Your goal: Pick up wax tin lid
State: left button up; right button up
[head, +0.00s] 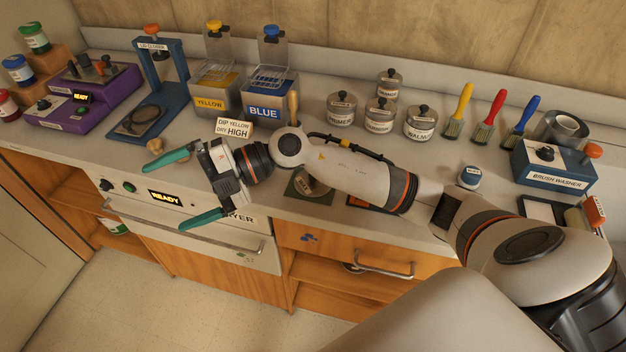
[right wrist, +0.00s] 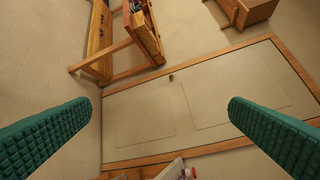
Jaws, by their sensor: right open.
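I cannot tell for sure which piece is the wax tin lid. A round tin (head: 311,184) sits on a dark green mat (head: 318,198) near the counter's front edge, partly hidden behind my right arm; its label is not readable. Several labelled tins with black-knobbed lids stand behind, among them a walnut tin (head: 420,124) and a primer tin (head: 341,110). My right gripper (head: 167,191) is open and empty above the counter's front edge, left of the mat. In the right wrist view its green fingers (right wrist: 158,116) are wide apart, with floor and a door beyond. My left gripper is out of view.
A dip sign (head: 234,129), yellow bin (head: 213,101) and blue bin (head: 269,104) stand behind the right gripper. A lid closer (head: 155,75) is at left; brushes (head: 488,118) and a brush washer (head: 552,172) are at right. A dryer (head: 160,205) lies below the gripper.

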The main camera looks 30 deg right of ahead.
jog(key=w+d+f+g+h, duration=0.2)
jog(key=d+f+h, duration=0.2)
jog(key=m+g+h, duration=0.1)
jog(key=m+h, duration=0.3)
jog(key=h, duration=0.8)
send_over(305, 184)
jog(key=d, duration=0.2)
jog(key=f, duration=0.2)
jog(key=f+p, duration=0.1)
jog(key=f, duration=0.3)
jog(key=shift+s+f+p, duration=0.25)
jog(key=shift+s+p, duration=0.1)
jog(key=shift+f, duration=0.35)
jog(key=shift+f+p, duration=0.4)
jog(key=shift+f, duration=0.15)
jog(key=f, duration=0.2)
jog(key=f+p, duration=0.1)
jog(key=f, duration=0.1)
jog(key=shift+w+d+f, duration=0.15)
jog(key=shift+w+f, duration=0.05)
jog(key=shift+c, duration=0.6)
